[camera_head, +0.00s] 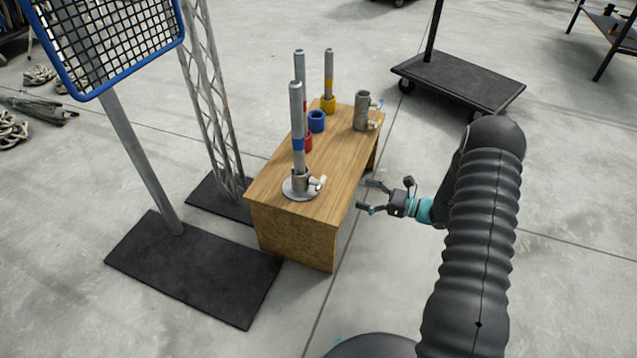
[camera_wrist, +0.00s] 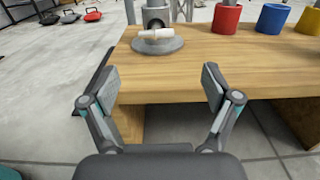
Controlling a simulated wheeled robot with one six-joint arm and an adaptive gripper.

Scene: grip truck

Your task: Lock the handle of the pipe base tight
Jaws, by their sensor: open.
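The pipe base (camera_head: 301,186) is a grey round flange with a short socket, near the front end of the wooden table. A tall grey pipe (camera_head: 297,120) with a blue band stands upright in it. Its pale handle (camera_head: 317,183) sticks out on the right side of the socket. In the wrist view the base (camera_wrist: 158,46) is at the top, with the white handle (camera_wrist: 156,34) lying across its front. My gripper (camera_head: 368,195) is open and empty, beside the table's right edge, apart from the handle. In the wrist view its fingers (camera_wrist: 160,82) are spread below the base.
The wooden table (camera_head: 345,165) also carries red, blue (camera_head: 316,121) and yellow (camera_head: 328,104) collars, more upright pipes and a grey socket (camera_head: 361,111) with small handles. A lattice post and a black-based stand (camera_head: 195,265) are left of it.

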